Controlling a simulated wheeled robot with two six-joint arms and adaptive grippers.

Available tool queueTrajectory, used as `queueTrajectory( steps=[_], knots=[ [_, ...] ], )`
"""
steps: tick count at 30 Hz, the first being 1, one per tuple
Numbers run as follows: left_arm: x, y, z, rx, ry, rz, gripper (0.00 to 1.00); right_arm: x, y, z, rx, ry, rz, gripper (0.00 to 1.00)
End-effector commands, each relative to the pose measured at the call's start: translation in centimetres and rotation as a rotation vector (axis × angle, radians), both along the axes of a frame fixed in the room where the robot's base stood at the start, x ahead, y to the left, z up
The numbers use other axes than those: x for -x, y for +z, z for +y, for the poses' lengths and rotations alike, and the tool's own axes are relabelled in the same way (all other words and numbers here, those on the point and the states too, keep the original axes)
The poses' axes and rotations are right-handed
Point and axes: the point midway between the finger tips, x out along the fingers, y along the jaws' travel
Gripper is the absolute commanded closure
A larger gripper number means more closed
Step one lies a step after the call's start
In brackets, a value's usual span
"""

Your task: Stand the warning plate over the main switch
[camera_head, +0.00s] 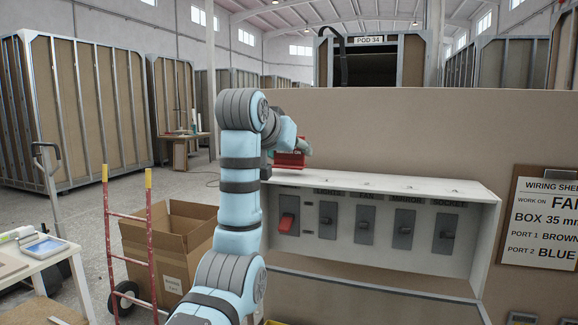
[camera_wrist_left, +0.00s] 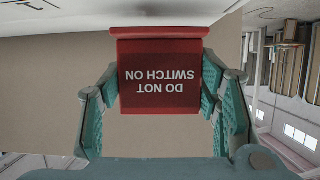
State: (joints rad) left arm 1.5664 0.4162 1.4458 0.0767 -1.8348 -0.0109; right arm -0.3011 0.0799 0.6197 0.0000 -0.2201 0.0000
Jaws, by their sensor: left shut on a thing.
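The red warning plate (camera_head: 289,159) is at the top left of the switch box, roughly above the red main switch (camera_head: 287,222). In the left wrist view the plate (camera_wrist_left: 160,85) shows "DO NOT SWITCH ON" upside down, with its wider red foot at the picture's top by a white surface. My left gripper (camera_head: 301,148) is shut on the plate, with a teal finger on each side of it in the wrist view (camera_wrist_left: 160,100). I cannot tell whether the foot touches the box top. My arm hides part of the box's left end. My right gripper is not in view.
The white switch box (camera_head: 400,187) holds several grey switches beside the red one. A wiring sheet (camera_head: 545,222) hangs on the right. A cardboard box (camera_head: 170,245), a red hand truck (camera_head: 125,230) and a white table (camera_head: 40,265) stand at left. The box top right of the plate is mostly clear.

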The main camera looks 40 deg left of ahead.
Motion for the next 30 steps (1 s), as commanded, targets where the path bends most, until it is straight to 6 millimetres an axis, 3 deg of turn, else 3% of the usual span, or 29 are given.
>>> queueTrajectory(
  steps=[3, 14, 15, 18, 30],
  knots=[
    [0.0, -1.8, 0.0, -0.001, 0.001, -0.001, 0.7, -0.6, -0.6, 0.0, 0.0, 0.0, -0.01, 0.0],
    [0.0, -2.2, 0.0, 0.0, 0.0, -0.001, 0.7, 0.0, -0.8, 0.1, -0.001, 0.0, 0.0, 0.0],
    [0.0, -2.1, 0.0, 0.0, 0.0, -0.001, 0.4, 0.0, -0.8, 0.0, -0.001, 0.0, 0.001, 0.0],
    [0.0, -2.1, 0.0, 0.0, 0.0, -0.001, 0.24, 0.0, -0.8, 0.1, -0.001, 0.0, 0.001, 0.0],
    [0.0, -1.4, 0.0, 0.0, -0.001, -0.001, 0.23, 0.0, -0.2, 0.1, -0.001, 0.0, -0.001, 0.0]
  ],
)
